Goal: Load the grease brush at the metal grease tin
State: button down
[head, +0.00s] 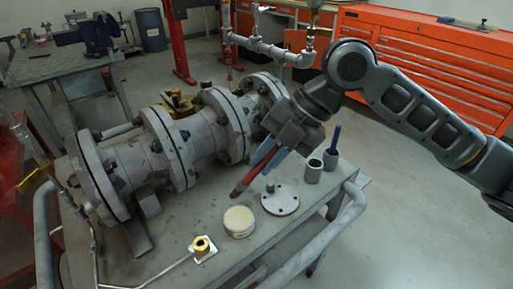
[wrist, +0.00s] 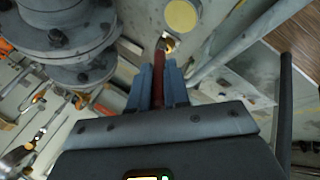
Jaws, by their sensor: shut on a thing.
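The grease tin (head: 239,222) is a round, low grey-white can with a cream-coloured top, standing on the cart top. In the wrist view its pale yellow top (wrist: 181,15) shows at the upper edge. My gripper (head: 262,160) is shut on the grease brush (head: 243,184), which has a dark red body. The brush points down and left, tilted, and its lower end is above and apart from the tin. In the wrist view the brush (wrist: 158,72) lies between the two blue fingers (wrist: 160,88), and its far end points toward the tin.
A round flanged plate with a knob (head: 280,199) lies right of the tin. Two grey cups (head: 312,172) stand behind it, one with a blue-handled item (head: 335,138). A brass fitting (head: 202,245) lies at front left. The large valve body (head: 205,140) and the cart rail (head: 325,240) flank this area.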

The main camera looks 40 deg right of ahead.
jog(key=shift+f+b, duration=1.25)
jog(key=shift+f, duration=1.7)
jog(key=shift+s+f+b, duration=0.1)
jog(key=shift+f+b, duration=0.55)
jog(key=shift+b, duration=0.4)
dwell(0.9)
jog(key=shift+r, duration=0.1)
jog(key=shift+r+p, duration=1.8)
jog(key=shift+r, duration=1.7)
